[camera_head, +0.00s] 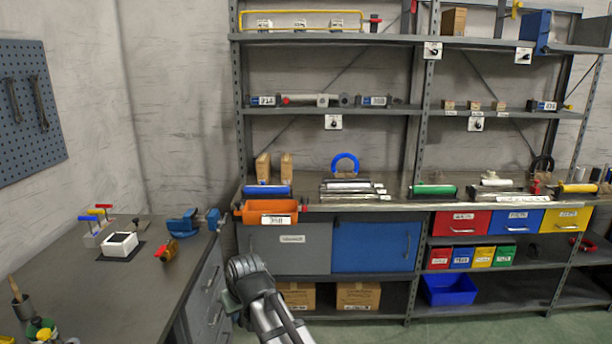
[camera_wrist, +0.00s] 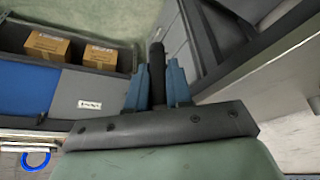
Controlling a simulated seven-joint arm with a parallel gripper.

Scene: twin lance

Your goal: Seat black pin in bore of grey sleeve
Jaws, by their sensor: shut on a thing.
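My gripper (camera_wrist: 157,82) shows in the wrist view with its two blue fingers shut on a black pin (camera_wrist: 157,57). The pin is a dark, slim cylinder standing out past the fingertips. In the head view my arm reaches in from the bottom, and its end is beside the left workbench's drawers; the pin cannot be made out there. I cannot pick out the grey sleeve for certain. A white square block (camera_head: 120,245) with a dark opening sits on a dark mat on the left bench, apart from my gripper.
An orange bin (camera_head: 268,211) is at the shelf's front edge. Cardboard boxes (camera_head: 357,296) sit below. Green floor lies in front of the shelving.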

